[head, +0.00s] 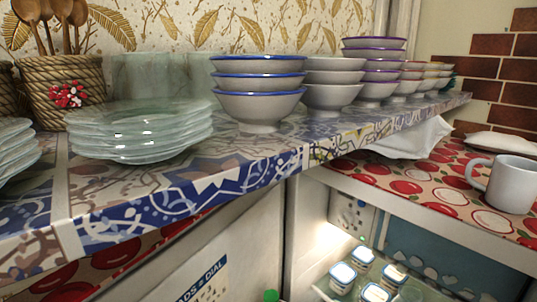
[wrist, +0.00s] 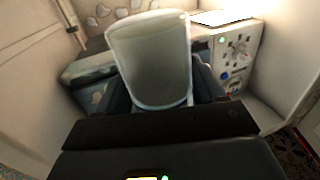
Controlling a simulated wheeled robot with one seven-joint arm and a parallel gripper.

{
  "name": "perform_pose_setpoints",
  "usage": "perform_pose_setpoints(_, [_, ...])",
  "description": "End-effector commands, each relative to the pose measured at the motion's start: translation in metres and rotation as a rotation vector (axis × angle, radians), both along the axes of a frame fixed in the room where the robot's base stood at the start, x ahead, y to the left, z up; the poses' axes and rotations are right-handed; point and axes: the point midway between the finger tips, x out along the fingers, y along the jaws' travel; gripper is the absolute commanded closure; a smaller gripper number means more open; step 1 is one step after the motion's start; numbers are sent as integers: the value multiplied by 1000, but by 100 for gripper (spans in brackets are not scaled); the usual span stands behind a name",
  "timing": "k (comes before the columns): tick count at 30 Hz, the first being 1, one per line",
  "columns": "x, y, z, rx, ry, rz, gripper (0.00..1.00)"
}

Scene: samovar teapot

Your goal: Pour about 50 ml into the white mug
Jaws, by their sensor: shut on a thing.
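The white mug (head: 512,185) stands upright on the apple-patterned shelf at the right edge of the head view, its handle to the left. My gripper (wrist: 168,100) shows only in the wrist view, with its dark jaws shut around a pale, translucent cup-like vessel (wrist: 150,50). The vessel has a round rim and rises between the jaws. Its contents and fill level cannot be made out. My gripper and the vessel are not in the head view, so their distance to the mug cannot be told.
Stacked glass plates (head: 140,130) and several bowl stacks (head: 258,95) crowd the tiled counter (head: 200,195). Below right is a lit compartment with small jars (head: 342,275). A white cloth (head: 405,140) lies left of the mug. A white panel with a dial (wrist: 238,50) stands behind the vessel.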

Motion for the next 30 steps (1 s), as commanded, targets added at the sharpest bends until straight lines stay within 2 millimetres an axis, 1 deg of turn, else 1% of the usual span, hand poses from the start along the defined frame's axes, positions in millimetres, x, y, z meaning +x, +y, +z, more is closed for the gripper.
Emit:
perform_pose_setpoints(1, [-6, 9, 7, -3, 6, 79, 76])
perform_pose_setpoints(6, [-21, 39, -5, -4, 7, 320, 76])
perform_pose_setpoints(12, [-35, 57, -20, -4, 6, 470, 76])
perform_pose_setpoints(21, [-52, 66, -36, -2, 2, 594, 76])
perform_pose_setpoints(30, [-56, 67, -40, 0, -2, 615, 76])
